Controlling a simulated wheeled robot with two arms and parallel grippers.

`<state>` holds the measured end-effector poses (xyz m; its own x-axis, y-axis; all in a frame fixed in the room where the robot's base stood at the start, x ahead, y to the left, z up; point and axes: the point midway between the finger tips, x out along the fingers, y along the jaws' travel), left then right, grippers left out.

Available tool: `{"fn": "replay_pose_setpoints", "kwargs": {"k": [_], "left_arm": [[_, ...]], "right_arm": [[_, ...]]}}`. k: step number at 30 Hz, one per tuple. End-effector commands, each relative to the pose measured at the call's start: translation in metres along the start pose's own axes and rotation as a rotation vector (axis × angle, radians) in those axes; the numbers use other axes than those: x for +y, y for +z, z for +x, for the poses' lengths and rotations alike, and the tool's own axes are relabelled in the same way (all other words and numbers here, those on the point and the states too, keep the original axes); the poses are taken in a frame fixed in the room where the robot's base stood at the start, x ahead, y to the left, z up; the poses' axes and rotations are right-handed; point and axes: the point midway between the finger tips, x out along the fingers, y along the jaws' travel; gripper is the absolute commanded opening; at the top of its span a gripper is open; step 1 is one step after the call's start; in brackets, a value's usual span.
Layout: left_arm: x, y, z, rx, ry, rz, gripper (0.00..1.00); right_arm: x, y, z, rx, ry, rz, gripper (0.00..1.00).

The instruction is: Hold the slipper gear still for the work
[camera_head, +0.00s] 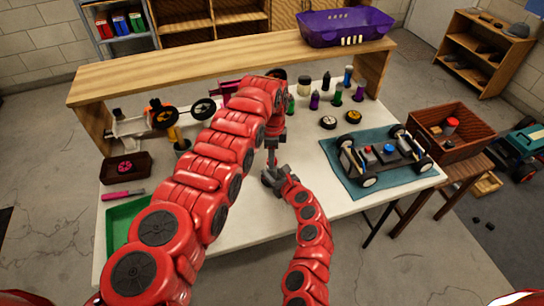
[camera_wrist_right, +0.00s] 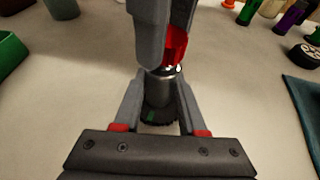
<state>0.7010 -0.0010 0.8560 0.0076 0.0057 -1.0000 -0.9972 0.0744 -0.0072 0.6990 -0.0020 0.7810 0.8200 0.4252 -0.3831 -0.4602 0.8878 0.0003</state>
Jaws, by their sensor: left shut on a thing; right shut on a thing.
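A dark, toothed round part, apparently the slipper gear (camera_wrist_right: 158,117), sits low between my right gripper's fingers in the right wrist view, below a metal cylinder (camera_wrist_right: 160,90). My right gripper (camera_wrist_right: 160,100) is shut around this assembly near the table top; the exact contact is hard to see. In the head view the right gripper (camera_head: 272,178) is at the table's middle. My left gripper (camera_wrist_right: 165,50) comes down from above, shut on a red-handled tool (camera_wrist_right: 175,46) whose metal end meets the cylinder. The head view hides most of the gear.
A teal mat (camera_head: 345,185) with a car chassis (camera_head: 385,155) lies at the right. A dark tray (camera_head: 108,170) and a green tray (camera_head: 121,222) are at the left. Bottles (camera_head: 314,100) and wheels (camera_head: 328,122) stand behind. A wooden shelf (camera_head: 230,58) spans the table's back.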

Motion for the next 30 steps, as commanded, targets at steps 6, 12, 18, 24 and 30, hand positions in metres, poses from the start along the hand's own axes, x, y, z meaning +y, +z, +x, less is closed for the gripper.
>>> {"fn": "replay_pose_setpoints", "kwargs": {"k": [6, 12, 18, 24, 30], "left_arm": [[0.001, 0.000, 0.001, -0.001, 0.002, 0.000, 0.00], [0.000, 0.000, 0.000, 0.000, 0.001, 0.000, 0.70], [0.000, 0.000, 0.000, 0.000, 0.001, -0.001, 0.71], [-0.001, 0.000, -0.004, 0.000, -0.001, -0.001, 0.71], [-0.002, 0.001, -0.030, 0.000, -0.007, -0.002, 0.71]], "right_arm": [[-0.001, 0.001, 0.000, -0.001, -0.001, 0.000, 0.00], [0.000, 0.000, 0.000, -0.001, -0.001, 0.000, 0.00], [0.000, 0.000, 0.000, -0.001, 0.000, 0.000, 0.00], [0.000, 0.000, 0.000, 0.000, 0.000, 0.000, 0.00], [0.000, 0.000, 0.000, 0.000, 0.000, 0.000, 0.00]]}}
